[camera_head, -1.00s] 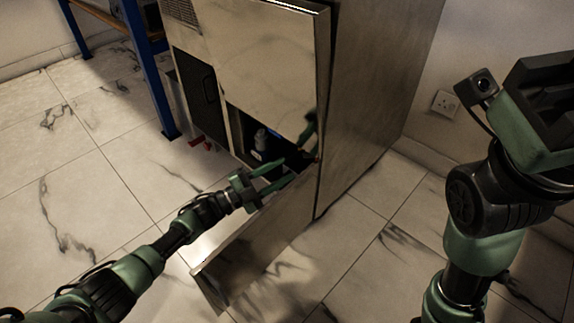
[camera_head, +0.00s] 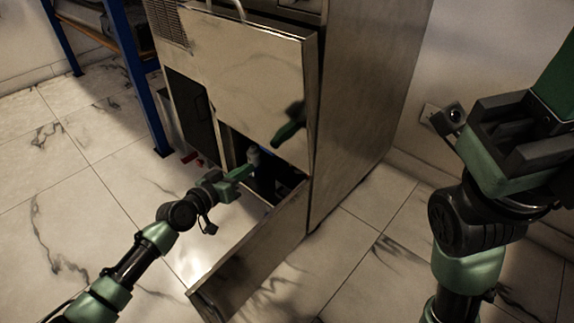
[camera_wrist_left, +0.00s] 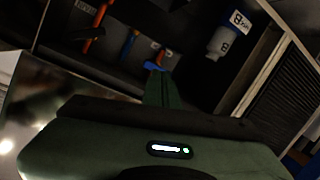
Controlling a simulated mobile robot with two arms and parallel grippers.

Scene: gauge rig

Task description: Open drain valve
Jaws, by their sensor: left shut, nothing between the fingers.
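A metal cabinet (camera_head: 245,75) has an open compartment low at its front. In the left wrist view, the compartment holds a small blue handle (camera_wrist_left: 154,67), another blue handle (camera_wrist_left: 129,45), and orange parts (camera_wrist_left: 97,28). I cannot tell which is the drain valve. My left gripper (camera_head: 248,170) is at the compartment opening, fingers together and empty. In the left wrist view its green fingers (camera_wrist_left: 157,87) end at the nearer blue handle; whether they touch it is unclear. My right gripper is at the right, raised away from the cabinet, and its fingertips are not clearly visible.
A hinged metal panel (camera_head: 250,255) hangs open below the compartment, close to my left arm. A white labelled cylinder (camera_wrist_left: 222,40) is inside. A blue-legged rack (camera_head: 140,75) stands to the left. The tiled floor (camera_head: 85,200) at left is clear.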

